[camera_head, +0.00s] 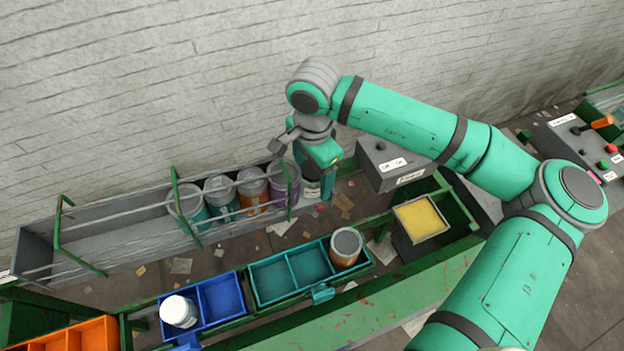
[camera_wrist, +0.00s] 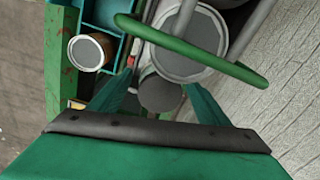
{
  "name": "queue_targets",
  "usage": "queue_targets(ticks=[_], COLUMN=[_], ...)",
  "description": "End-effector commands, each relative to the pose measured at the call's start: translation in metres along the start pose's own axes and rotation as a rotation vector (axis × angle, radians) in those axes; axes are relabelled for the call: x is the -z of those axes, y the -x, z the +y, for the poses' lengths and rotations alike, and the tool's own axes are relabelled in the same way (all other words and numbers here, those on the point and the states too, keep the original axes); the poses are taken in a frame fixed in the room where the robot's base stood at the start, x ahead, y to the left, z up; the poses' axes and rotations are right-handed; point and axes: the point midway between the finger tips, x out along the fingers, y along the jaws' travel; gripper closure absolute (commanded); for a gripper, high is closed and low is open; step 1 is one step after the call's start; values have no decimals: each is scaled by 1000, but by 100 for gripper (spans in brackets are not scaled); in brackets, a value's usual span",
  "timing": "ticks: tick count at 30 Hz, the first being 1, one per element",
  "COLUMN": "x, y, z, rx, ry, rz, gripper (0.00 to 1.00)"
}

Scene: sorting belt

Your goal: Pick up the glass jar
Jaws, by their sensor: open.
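Beneath my gripper, at the right end of the grey trough, a small container with a dark grey round top (camera_wrist: 160,95) stands upright; I take it as the glass jar. In the head view a pale-labelled part of it (camera_head: 312,189) shows below my gripper (camera_head: 318,196), mostly hidden by it. In the wrist view the open fingers of my gripper (camera_wrist: 158,92) stand on either side of its top, with a gap visible on both sides. I cannot tell how far down the fingers reach, or whether its wall is glass.
A purple can (camera_head: 284,185) stands close beside, with its large grey lid (camera_wrist: 188,45) and a green rail (camera_wrist: 195,50) near my fingers. Several more cans line the grey trough (camera_head: 110,240). An orange can (camera_head: 346,248) and a white jar (camera_head: 179,311) stand in bins.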

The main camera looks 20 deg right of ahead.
Motion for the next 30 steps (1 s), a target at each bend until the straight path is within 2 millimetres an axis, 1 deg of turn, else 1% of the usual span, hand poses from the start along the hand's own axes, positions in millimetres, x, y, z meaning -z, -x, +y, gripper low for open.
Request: queue_targets(ticks=[3,8,9,11,12,14,15,24,30], x=[0,0,0,0,0,0,0,0,-2], y=[-4,-4,-4,-4,-4,-4,-4,-3,6], z=[0,0,0,0,0,0,0,1,10], rx=[0,0,0,0,0,0,0,1,1], ry=[0,0,0,0,0,-1,-1,-1,0], rz=[0,0,0,0,0,0,0,1,1], gripper=[30,30,35,49,59,73,77,77,77])
